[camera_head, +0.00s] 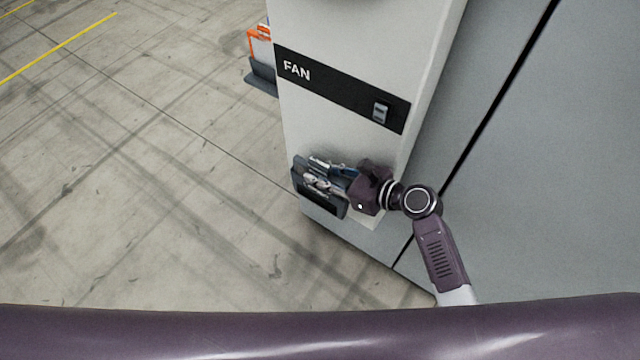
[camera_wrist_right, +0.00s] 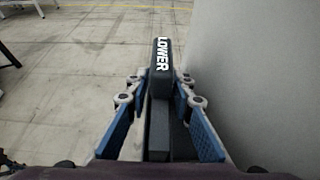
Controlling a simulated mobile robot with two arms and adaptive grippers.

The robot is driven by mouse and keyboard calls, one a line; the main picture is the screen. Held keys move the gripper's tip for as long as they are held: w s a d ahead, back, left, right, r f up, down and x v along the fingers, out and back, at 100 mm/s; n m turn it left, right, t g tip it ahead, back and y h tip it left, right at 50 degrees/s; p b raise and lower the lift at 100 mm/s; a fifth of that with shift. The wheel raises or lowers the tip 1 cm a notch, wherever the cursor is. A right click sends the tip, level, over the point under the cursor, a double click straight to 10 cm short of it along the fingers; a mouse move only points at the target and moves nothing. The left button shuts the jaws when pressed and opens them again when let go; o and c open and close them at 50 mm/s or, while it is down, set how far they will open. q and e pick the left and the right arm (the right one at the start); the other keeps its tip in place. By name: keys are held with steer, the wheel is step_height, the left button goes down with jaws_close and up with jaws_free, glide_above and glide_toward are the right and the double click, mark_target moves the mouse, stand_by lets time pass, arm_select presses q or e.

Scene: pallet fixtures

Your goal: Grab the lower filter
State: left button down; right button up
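The lower filter, a dark block marked "LOWER" in white, shows in the middle of the right wrist view (camera_wrist_right: 161,58). In the head view its dark casing (camera_head: 333,206) sits at the lower left of the cabinet, partly hidden by my gripper. My right gripper (camera_head: 318,178) reaches in from the right at the filter. In the right wrist view its blue-padded fingers (camera_wrist_right: 160,92) stand on either side of the filter, with narrow gaps seeming to show. My left gripper is not in view.
The light cabinet column (camera_head: 340,140) has a black "FAN" strip (camera_head: 340,90) with a switch (camera_head: 380,111). Large grey panels (camera_head: 560,150) stand to the right. An orange-framed object (camera_head: 259,50) is behind the column. The concrete floor on the left is clear.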

jaws_close()
